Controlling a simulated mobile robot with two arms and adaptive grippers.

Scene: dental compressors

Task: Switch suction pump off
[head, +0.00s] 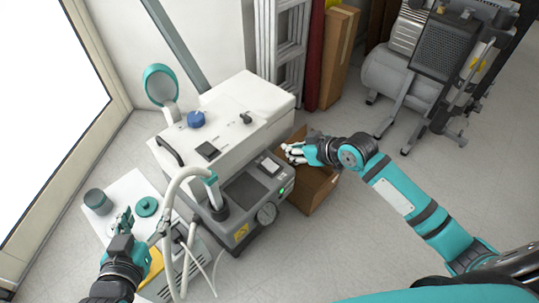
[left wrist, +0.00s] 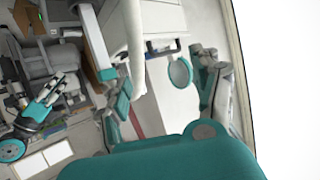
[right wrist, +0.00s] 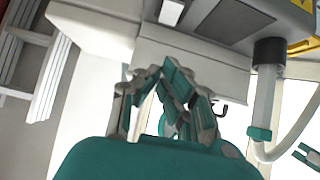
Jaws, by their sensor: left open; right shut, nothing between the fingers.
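The suction pump (head: 238,232) is a grey unit with a dark top panel, a round gauge (head: 266,213) and a lit green light (head: 282,191). A white switch-like block (head: 268,167) sits on its top; a similar white piece shows in the right wrist view (right wrist: 171,12). My right gripper (head: 292,153) is shut and empty, just right of the pump and apart from it in the head view. Its closed fingers show in the right wrist view (right wrist: 168,80). My left gripper (head: 124,220) is open and empty, left of the pump near a small white table.
A large white cabinet (head: 225,115) with a blue knob (head: 196,119) stands behind the pump. A pale hose (head: 172,200) loops at its left. A cardboard box (head: 318,190) is under my right gripper. A compressor (head: 400,75) stands at the back right. The floor at right is clear.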

